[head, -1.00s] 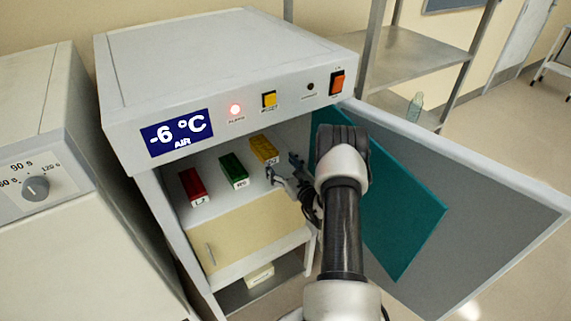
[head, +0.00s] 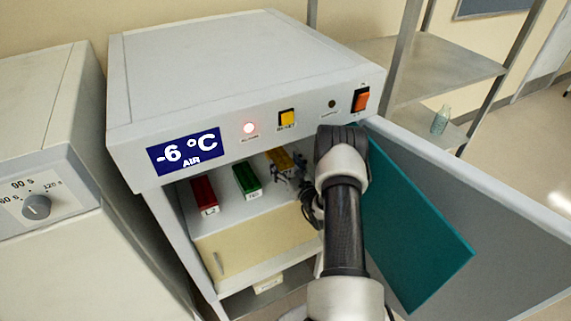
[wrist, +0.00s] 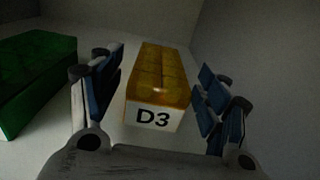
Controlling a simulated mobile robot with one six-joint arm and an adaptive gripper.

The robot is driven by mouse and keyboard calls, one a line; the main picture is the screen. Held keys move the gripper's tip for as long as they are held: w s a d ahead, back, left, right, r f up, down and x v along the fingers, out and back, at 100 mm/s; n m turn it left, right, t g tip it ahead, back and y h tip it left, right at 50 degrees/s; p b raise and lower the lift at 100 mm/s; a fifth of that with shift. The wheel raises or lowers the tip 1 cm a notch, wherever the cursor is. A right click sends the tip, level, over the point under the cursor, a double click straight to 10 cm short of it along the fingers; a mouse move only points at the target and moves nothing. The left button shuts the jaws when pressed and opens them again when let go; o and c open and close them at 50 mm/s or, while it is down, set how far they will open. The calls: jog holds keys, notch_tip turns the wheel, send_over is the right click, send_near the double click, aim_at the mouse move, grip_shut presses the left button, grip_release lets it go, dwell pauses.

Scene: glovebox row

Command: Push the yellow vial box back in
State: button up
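The yellow vial box (head: 279,158) stands at the right end of a shelf inside the open cabinet, partly hidden by my gripper in the head view. In the wrist view the yellow box (wrist: 160,75) has a white front label reading D3. My gripper (wrist: 157,95) is open, with one blue-padded finger to each side of the box front. Gaps show between the fingers and the box. In the head view my gripper (head: 290,175) is small and dark at the box's front end.
A green box (head: 247,180) and a red box (head: 205,194) stand left of the yellow one; the green box (wrist: 35,80) is left of my finger. The cabinet door (head: 480,215) with a teal panel hangs open at right. The cabinet top overhangs the shelf.

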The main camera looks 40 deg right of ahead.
jog(key=c, duration=1.1)
jog(key=shift+s+d, duration=0.1)
